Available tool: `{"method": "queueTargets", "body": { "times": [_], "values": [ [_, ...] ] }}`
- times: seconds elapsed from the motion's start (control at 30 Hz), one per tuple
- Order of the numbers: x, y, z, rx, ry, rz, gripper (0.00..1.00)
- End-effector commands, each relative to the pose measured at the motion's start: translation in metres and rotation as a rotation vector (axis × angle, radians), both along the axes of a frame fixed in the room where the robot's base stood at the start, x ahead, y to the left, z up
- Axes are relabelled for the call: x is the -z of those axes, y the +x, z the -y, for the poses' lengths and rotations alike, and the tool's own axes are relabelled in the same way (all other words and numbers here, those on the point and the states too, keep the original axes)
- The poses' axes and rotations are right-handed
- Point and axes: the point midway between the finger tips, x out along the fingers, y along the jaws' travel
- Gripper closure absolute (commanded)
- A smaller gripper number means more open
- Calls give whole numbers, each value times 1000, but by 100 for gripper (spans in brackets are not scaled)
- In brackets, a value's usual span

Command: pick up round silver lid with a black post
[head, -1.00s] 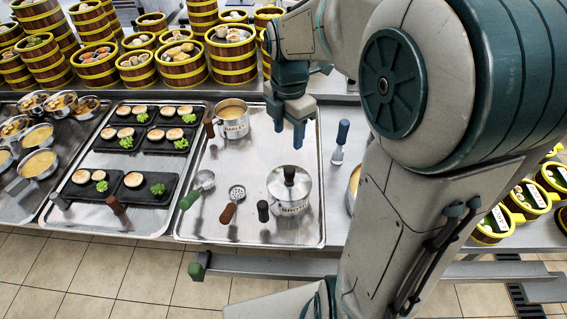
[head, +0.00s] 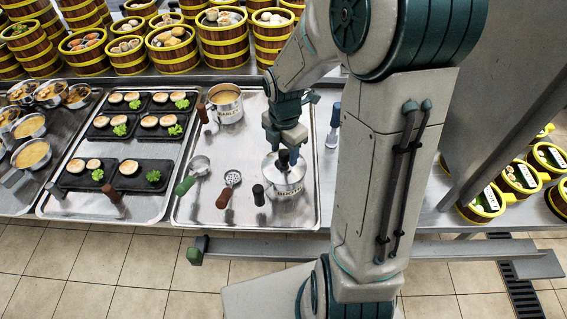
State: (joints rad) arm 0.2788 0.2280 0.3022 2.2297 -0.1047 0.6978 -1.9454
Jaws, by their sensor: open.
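The round silver lid (head: 271,170) sits on a silver pot (head: 289,190) with a dark side handle, near the front right of a steel tray. Its black post (head: 284,158) stands up from the middle of the lid. My gripper (head: 284,150) points down right over the lid, with its fingers at the height of the post's top in the picture. It is open, and the post shows between or just in front of the fingertips. I cannot tell the exact gap or any touch. My gripper hides part of the lid's far side.
A blue-handled tool (head: 335,122) stands right of the tray. Stacked bamboo steamers (head: 222,45) fill the back. Black plates of food (head: 125,174) lie at the left.

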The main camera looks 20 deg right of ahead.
Motion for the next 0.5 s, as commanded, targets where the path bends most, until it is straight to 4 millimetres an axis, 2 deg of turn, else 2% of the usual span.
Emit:
{"method": "queueTargets", "body": {
  "times": [0.1,0.33,0.37,0.5],
  "values": [
    [11,0,0,-1,0,-1,49],
    [13,0,0,0,0,1,49],
    [13,0,0,0,0,1,52],
    [12,0,0,0,0,1,91]
  ]
}}
